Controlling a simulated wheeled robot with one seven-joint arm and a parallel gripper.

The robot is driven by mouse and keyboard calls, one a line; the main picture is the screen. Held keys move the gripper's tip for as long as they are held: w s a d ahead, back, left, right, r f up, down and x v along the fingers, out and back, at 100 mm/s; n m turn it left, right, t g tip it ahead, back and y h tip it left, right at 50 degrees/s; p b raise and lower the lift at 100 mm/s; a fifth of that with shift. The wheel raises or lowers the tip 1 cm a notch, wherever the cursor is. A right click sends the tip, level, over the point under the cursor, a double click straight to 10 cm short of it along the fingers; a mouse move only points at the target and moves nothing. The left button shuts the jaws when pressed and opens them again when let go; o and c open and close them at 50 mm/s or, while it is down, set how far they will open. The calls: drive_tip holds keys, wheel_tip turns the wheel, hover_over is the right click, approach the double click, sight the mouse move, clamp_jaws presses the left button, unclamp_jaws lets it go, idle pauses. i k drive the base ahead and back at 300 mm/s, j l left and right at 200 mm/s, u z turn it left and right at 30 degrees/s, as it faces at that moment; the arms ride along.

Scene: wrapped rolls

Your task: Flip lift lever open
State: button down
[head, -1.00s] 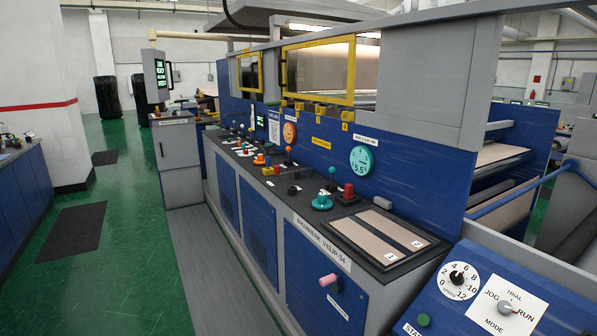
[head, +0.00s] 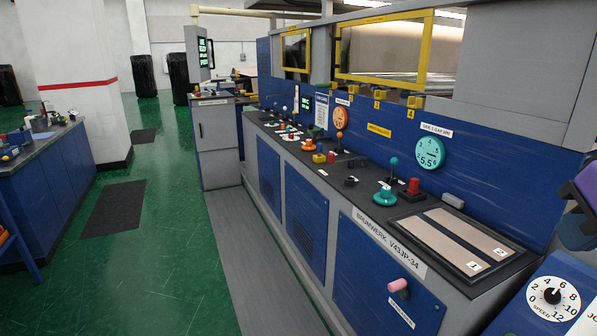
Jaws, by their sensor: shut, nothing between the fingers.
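A blue and grey machine with a dark console top (head: 365,192) runs along the right side of the head view. Upright levers stand on it: one with a teal knob (head: 394,161) and one with an orange-red knob (head: 339,135). A pink-ended handle (head: 399,286) sticks out from the blue front panel above a small white label, too small to read. I cannot tell which of these is the lift lever. My gripper is not in view; a purple and dark part at the right edge seems to be my arm.
A teal round knob (head: 383,196) and a red button (head: 413,186) sit by the teal lever. A speed dial (head: 553,297) is at the lower right. A blue cabinet (head: 50,165) stands at left.

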sight(331, 155)
drive_tip(key=i+j+u, duration=0.3)
drive_tip(key=i, duration=0.2)
drive_tip(key=i+j+u, duration=0.15)
drive_tip(key=i+u, duration=0.15)
drive_tip(key=i, duration=0.25)
drive_tip(key=i+u, duration=0.3)
drive_tip(key=i, duration=0.2)
drive_tip(key=i+j+z, duration=0.15)
drive_tip(key=i+z, duration=0.3)
drive_tip(key=i, duration=0.2)
drive_tip(key=i+j+z, duration=0.4)
drive_tip(key=i, duration=0.2)
drive_tip(key=i+j+z, duration=0.45)
drive_tip(key=i, duration=0.1)
